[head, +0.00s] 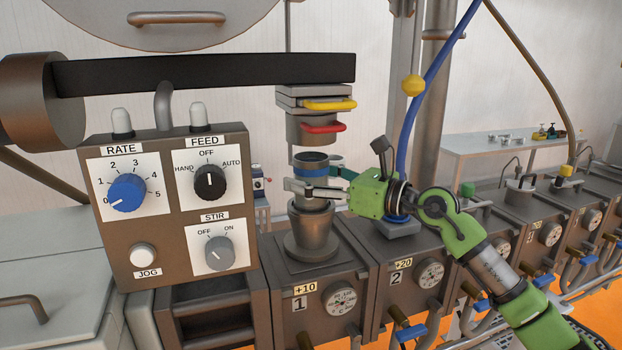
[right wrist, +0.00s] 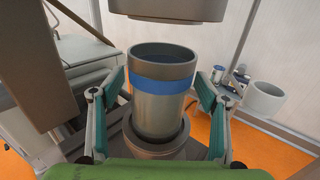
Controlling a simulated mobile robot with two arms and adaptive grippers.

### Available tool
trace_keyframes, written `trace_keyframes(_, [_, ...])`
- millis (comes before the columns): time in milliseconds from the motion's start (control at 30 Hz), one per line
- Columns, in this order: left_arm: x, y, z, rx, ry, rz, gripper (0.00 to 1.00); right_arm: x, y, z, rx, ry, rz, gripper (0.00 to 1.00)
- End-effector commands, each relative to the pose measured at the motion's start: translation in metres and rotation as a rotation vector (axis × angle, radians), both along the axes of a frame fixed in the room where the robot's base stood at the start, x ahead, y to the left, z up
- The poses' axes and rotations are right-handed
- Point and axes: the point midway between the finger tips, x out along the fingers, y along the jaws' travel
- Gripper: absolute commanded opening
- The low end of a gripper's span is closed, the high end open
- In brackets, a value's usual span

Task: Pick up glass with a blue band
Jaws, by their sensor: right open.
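The glass with a blue band (head: 312,183) is a grey metallic cup standing upright on a flared metal stand (head: 312,235) above unit 1. It also shows in the right wrist view (right wrist: 162,112), with its blue band just below the rim. My right gripper (head: 310,181) reaches in from the right at the height of the glass. In the right wrist view its teal-padded fingers (right wrist: 160,106) stand open on either side of the glass, with gaps visible. The lower part of the glass sits in the stand's ring. My left gripper is not in view.
A dispenser with yellow (head: 330,105) and red (head: 322,127) handles hangs close above the glass. A control panel (head: 170,205) with knobs stands to the left. A blue hose (head: 412,130) runs behind my right arm. A grey cup (right wrist: 267,99) is held in a bracket at right.

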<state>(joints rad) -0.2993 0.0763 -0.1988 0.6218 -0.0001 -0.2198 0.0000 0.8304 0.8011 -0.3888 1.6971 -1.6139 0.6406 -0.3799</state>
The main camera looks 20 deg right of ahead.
Motion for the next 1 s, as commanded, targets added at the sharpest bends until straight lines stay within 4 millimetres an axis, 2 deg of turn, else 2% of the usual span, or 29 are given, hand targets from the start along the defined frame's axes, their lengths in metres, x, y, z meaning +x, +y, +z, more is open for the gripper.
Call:
trace_keyframes(67, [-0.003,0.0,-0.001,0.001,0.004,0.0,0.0,0.0,0.0,0.0,0.0,0.0,0.0,0.68])
trace_keyframes(200, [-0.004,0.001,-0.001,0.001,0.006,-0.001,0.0,0.0,0.0,0.0,0.0,0.0,0.0,0.32])
trace_keyframes(233, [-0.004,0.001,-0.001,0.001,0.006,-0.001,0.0,0.0,0.0,0.0,0.0,0.0,0.0,0.24])
trace_keyframes(267, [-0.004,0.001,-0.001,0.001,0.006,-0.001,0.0,0.0,-0.001,0.0,0.0,0.0,0.0,0.2])
trace_keyframes(633, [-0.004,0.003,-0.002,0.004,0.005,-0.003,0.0,0.0,-0.001,0.003,0.001,-0.003,-0.001,0.2])
trace_keyframes(833, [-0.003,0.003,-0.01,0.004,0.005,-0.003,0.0,-0.001,-0.001,0.016,0.0,-0.006,-0.001,0.2])
trace_keyframes(1000, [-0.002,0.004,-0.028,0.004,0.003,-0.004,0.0,-0.025,-0.024,0.01,-0.004,-0.003,-0.005,0.2])
